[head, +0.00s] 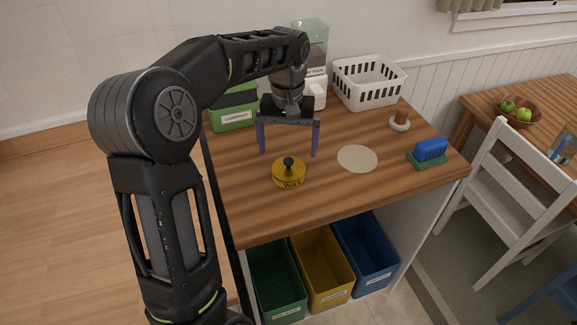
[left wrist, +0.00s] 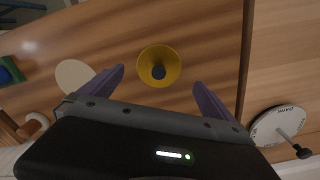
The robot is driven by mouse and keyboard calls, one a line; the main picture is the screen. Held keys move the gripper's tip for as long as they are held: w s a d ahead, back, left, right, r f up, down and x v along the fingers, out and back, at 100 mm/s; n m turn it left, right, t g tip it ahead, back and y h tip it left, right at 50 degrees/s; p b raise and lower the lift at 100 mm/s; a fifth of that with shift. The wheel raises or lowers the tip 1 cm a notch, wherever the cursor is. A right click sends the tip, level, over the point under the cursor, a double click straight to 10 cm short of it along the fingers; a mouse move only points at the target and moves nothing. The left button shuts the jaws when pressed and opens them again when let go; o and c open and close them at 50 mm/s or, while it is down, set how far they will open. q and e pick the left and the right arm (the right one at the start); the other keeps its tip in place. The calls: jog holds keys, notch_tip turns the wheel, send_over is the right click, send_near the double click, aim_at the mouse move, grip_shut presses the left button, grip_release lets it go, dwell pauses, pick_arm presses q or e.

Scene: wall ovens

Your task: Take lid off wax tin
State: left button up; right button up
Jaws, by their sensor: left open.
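The wax tin (head: 289,178) is a round yellow tin marked "WAX" on the wooden counter. Its lid (head: 282,166) is on it, with a dark knob (head: 288,162) standing up in the middle. My left gripper (head: 287,152) is open and empty, above and behind the tin in the head view, its two purple fingers pointing down. In the left wrist view the tin (left wrist: 159,66) lies ahead of the spread fingers (left wrist: 160,78), between their lines and apart from both. My right gripper is not in view.
A pale round disc (head: 357,159) lies right of the tin. A blue brush (head: 430,150) on a green base, a white basket (head: 369,83) and a green box (head: 233,110) stand around it. Open bins (head: 323,272) are under the counter's front edge.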

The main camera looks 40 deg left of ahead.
aim_at(289, 159)
pick_arm(q)
jog(key=shift+f, duration=0.1)
notch_tip(289, 159, down, 5)
jog(key=shift+w+p, duration=0.1)
jog(key=shift+p, duration=0.6)
jog(key=shift+c, duration=0.6)
jog(key=c, duration=1.2)
jog(key=shift+c, duration=0.2)
notch_tip(289, 159, up, 10)
jog(key=shift+r+b, duration=0.1)
jog(key=shift+b, duration=0.55)
